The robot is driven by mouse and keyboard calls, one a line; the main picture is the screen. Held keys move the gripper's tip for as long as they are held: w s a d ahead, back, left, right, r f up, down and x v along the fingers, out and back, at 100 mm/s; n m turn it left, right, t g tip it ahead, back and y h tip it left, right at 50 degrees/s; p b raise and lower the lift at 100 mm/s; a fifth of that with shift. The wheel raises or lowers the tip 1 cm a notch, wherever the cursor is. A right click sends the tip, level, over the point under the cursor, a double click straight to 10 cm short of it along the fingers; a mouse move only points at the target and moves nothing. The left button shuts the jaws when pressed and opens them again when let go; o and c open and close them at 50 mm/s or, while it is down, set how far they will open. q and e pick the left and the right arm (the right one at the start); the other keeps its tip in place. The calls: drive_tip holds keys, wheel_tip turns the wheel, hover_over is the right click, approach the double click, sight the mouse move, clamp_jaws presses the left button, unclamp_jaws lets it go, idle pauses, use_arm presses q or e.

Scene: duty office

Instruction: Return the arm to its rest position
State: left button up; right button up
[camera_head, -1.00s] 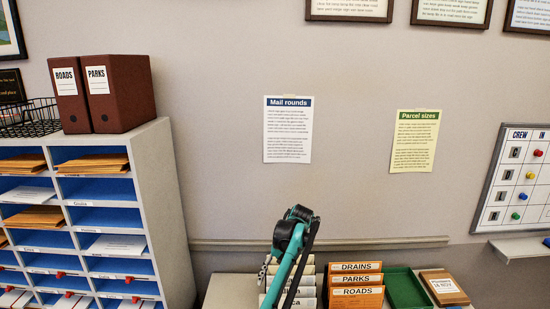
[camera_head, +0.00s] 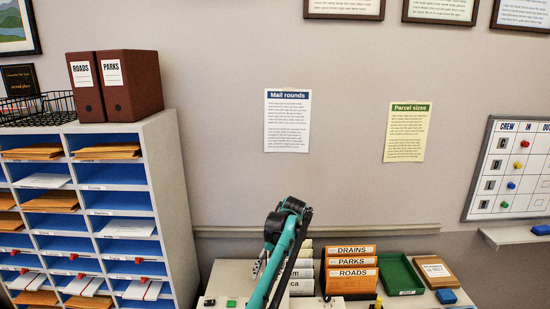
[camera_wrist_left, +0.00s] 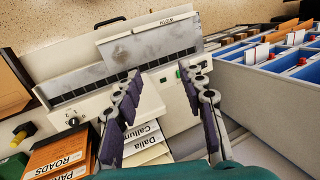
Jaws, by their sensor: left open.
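My left arm (camera_head: 285,255) is folded upright in the middle of the head view, teal with a dark joint at its top. Its gripper is hard to make out there. In the left wrist view my left gripper (camera_wrist_left: 160,78) shows two dark jointed fingers with purple pads. They are spread apart with nothing between them. Behind them is a pale machine (camera_wrist_left: 85,55) with a slotted front, a dial and a "WIDTH" plate; I cannot tell the exact gap. My right gripper is in neither view.
A blue-lined pigeonhole rack (camera_head: 180,170) stands at the left with two brown binders (camera_head: 130,85) on top. Orange folders (camera_head: 350,274) and a green tray (camera_head: 402,273) sit right of the arm. White name cards (camera_wrist_left: 150,137) lie near the fingers.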

use_arm(q)
drive_tip(key=s+a+r+t+h+b, duration=0.25)
drive_tip(key=s+a+b, duration=0.65)
drive_tip(key=s, duration=0.6)
drive_tip(key=s+a+f+t+b, duration=0.2)
drive_tip(key=s+a+f+b, duration=0.1)
drive_tip(key=s+f, duration=0.5)
drive_tip(key=s+a+f+t+h+b, duration=0.1)
drive_tip(key=s+a+f+t+b, duration=0.1)
drive_tip(key=s+f, duration=0.6)
drive_tip(key=s+t+b, duration=0.1)
drive_tip(key=s, duration=0.3)
drive_tip(key=shift+s+a, duration=0.3)
drive_tip(key=shift+a, duration=0.1)
drive_tip(key=shift+f+t, duration=0.1)
drive_tip(key=shift+t, duration=0.15)
